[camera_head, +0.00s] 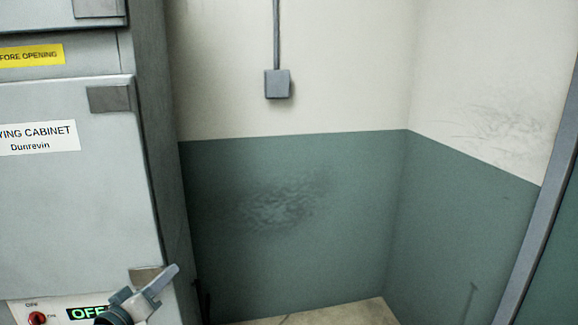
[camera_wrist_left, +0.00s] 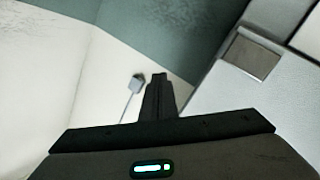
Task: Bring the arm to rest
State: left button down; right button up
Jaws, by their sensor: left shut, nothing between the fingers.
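My left gripper (camera_head: 173,270) is low in the head view, in front of the lower right corner of the grey cabinet, pointing up and to the right. In the left wrist view its dark fingers (camera_wrist_left: 159,77) are together, with nothing between them. It appears apart from the cabinet and the wall. Most of my left arm is cut off by the bottom edge of the head view. My right gripper is in neither view.
The grey cabinet (camera_head: 75,205) fills the left side. A small grey box (camera_head: 278,84) is on the back wall. The corner to the right looks clear.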

pick_arm(q)
jog(key=s+d+f+m+g+y, duration=0.1)
jog(key=s+d+f+g, duration=0.1)
jog(key=s+f, duration=0.4)
jog(key=s+d+f+m+g, duration=0.15)
jog(key=s+f, duration=0.25)
jog(key=f, duration=0.4)
jog(key=s+d+f+m+g+y, duration=0.1)
jog(key=s+f+g, duration=0.2)
jog(key=s+f, duration=0.5)
jog(key=s+d+f+m+g+y, duration=0.1)
jog(key=s+f+g, duration=0.2)
jog(key=s, duration=1)
jog(key=s+d+f+m+g+y, duration=0.15)
jog(key=s+f+g, duration=0.35)
jog(key=s, duration=0.5)
notch_tip(320, 180, down, 25)
jog(key=w+d+t, duration=0.1)
jog(key=w+t, duration=0.1)
jog(key=s+f, duration=0.5)
jog(key=f, duration=0.3)
jog(key=s+f, duration=0.6)
jog(key=f, duration=0.3)
jog(key=shift+s+a+f+m, duration=0.15)
jog(key=shift+a+f+m, duration=0.15)
jog(key=shift+a, duration=0.05)
